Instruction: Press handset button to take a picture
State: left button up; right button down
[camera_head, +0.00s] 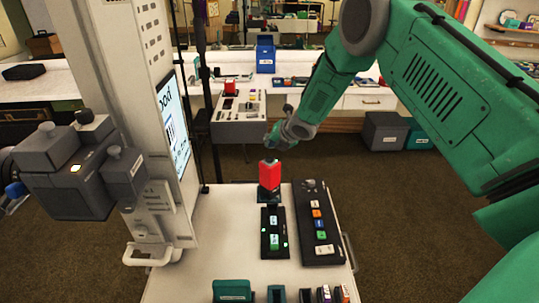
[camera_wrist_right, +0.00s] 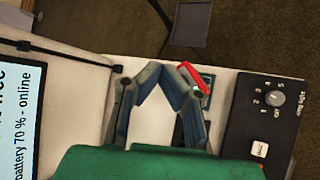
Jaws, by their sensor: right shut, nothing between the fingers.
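A red handset (camera_head: 269,175) stands upright in a dark holder on the white cart top, near its far edge. My right gripper (camera_head: 270,141) is shut and empty just above the handset in the head view. In the right wrist view the closed fingertips (camera_wrist_right: 160,70) meet left of a red edge of the handset (camera_wrist_right: 194,78), which one finger partly covers. I cannot see a button on the handset, nor tell whether a finger touches it.
A black box with green-lit labels (camera_head: 265,245) lies in front of the handset. A button panel with a dial (camera_head: 319,225) lies right of it. A screen (camera_head: 172,120) on a tall white column stands at left. Small items line the cart's front edge.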

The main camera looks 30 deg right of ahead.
aim_at(270, 158)
jog(key=shift+r+p, duration=0.85)
jog(key=shift+r, duration=0.65)
jog(key=shift+f, duration=0.15)
